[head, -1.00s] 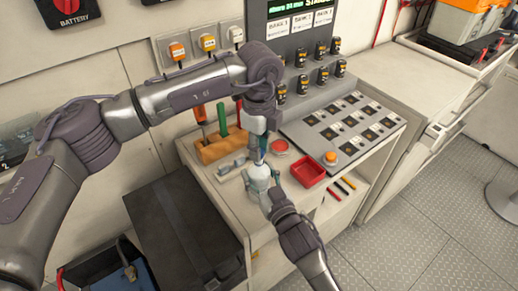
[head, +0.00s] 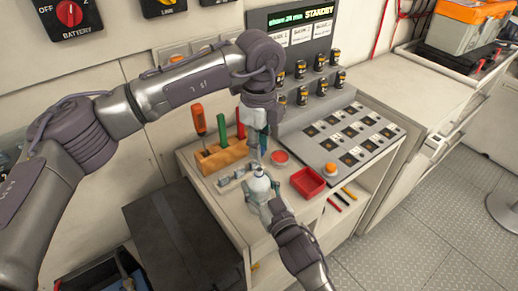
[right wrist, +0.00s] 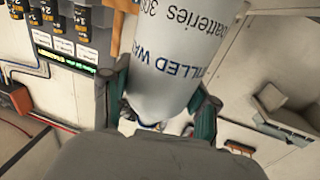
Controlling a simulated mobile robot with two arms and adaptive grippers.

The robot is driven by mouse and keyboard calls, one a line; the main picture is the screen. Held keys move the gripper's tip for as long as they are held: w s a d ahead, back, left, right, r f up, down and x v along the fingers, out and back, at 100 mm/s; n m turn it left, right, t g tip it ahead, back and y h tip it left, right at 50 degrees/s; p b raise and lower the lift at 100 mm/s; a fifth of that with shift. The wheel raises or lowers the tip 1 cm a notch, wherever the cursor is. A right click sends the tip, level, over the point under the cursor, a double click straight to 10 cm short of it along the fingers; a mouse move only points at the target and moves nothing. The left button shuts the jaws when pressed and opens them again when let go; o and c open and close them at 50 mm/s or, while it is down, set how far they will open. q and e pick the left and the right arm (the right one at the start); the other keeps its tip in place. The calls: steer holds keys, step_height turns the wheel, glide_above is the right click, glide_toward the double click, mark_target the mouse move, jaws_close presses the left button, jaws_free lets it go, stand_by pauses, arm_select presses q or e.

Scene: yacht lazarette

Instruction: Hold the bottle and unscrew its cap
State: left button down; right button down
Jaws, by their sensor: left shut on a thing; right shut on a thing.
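The white bottle (head: 260,188) stands upright over the front of the bench top, with a dark bluish top. My right gripper (head: 265,203) is shut around its body from the front. In the right wrist view the bottle (right wrist: 180,60) fills the upper middle, with blue and black lettering upside down, between the green fingers of the right gripper (right wrist: 162,108). My left gripper (head: 257,155) points down just above the bottle's neck. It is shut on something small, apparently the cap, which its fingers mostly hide.
A wooden block (head: 222,156) with upright tools stands left of the bottle. A red tray (head: 308,182) and a round red piece (head: 280,157) lie to the right. A dark case (head: 180,240) stands at the lower left.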

steer(key=shift+c, duration=1.1)
jaws_free()
